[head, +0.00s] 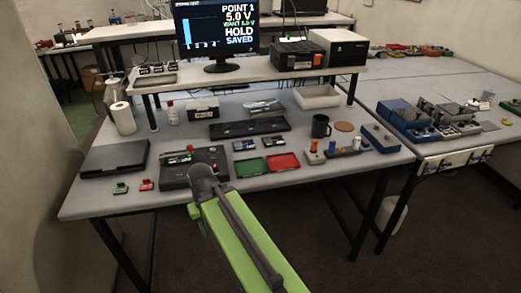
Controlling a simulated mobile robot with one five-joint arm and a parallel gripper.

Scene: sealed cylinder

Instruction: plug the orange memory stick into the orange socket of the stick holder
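A low grey block that looks like the stick holder (343,153) lies near the right front of the near table, with small upright coloured pieces along it. A small upright orange piece (314,146) stands at its left end, and another small orange-looking piece (356,143) stands toward its right end. They are too small to tell which is the memory stick or where the orange socket is. My green arm rises from the bottom of the picture to a dark joint over the table's front. My gripper's fingers cannot be made out.
A black mug (320,127) and a round brown coaster (344,127) stand behind the block. A blue tray (380,138) lies to its right. Green (249,165) and red (283,162) trays lie to its left. A monitor (217,32) stands on the raised shelf.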

